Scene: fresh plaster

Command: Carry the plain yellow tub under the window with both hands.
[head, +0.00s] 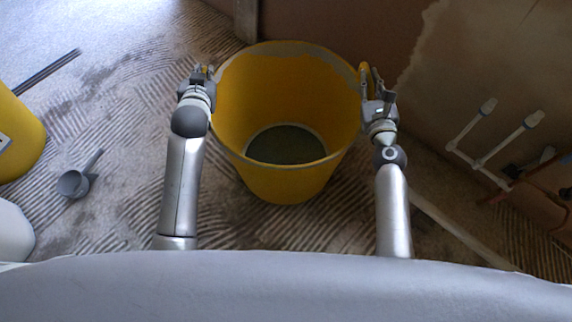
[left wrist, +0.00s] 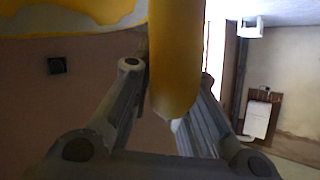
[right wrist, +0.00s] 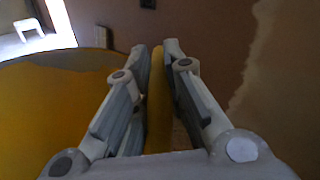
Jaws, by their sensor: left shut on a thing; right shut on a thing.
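The plain yellow tub (head: 290,182) is upright between my two arms in the head view, with a greyish residue on its inner bottom and a pale smear along its far rim. My left gripper (head: 203,74) is shut on the tub's left side; the left wrist view shows a yellow handle or rim part (left wrist: 176,60) between its fingers. My right gripper (head: 372,82) is shut on the tub's right side; the right wrist view shows a narrow yellow part (right wrist: 158,95) between its fingers. I cannot tell whether the tub's bottom touches the floor.
A wall with a wet plaster patch (head: 480,50) and white pipe stubs (head: 480,115) is at the right. The ridged floor (head: 120,120) between is mostly clear.

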